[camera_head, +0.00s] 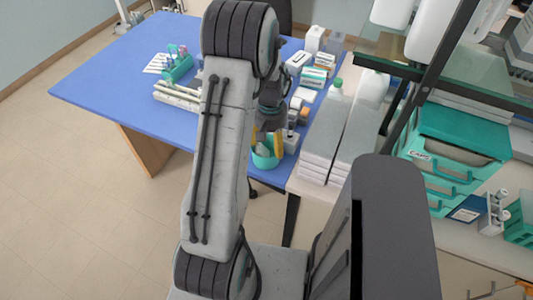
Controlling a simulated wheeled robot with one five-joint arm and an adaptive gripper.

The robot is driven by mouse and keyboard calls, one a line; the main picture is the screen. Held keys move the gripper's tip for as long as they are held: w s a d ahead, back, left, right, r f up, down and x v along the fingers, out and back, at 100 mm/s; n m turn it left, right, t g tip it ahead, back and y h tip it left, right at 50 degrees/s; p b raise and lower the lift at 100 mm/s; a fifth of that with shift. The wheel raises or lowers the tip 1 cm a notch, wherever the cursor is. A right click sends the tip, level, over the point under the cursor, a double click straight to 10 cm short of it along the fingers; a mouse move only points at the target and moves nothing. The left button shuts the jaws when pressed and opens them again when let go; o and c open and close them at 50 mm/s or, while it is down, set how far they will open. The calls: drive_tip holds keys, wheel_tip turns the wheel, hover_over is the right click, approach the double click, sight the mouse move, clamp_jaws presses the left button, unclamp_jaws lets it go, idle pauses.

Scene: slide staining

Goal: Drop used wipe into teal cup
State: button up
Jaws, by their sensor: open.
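My gripper (269,126) is just above the cup, pointing down, open, and partly hidden behind my arm. I cannot tell whether its fingertips are inside the rim. I cannot make out a used wipe; the cup's inside is mostly hidden.
Small boxes and bottles (314,78) stand behind and right of the cup on the blue table (110,62). A teal rack (178,68) is at the back left. Stacked white boxes (322,150) and a shelf are close on the right. The table's left part is clear.

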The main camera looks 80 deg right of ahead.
drive_tip(key=shift+r, duration=0.1)
wheel_tip(320, 180, up, 12)
idle(0.6)
idle(0.9)
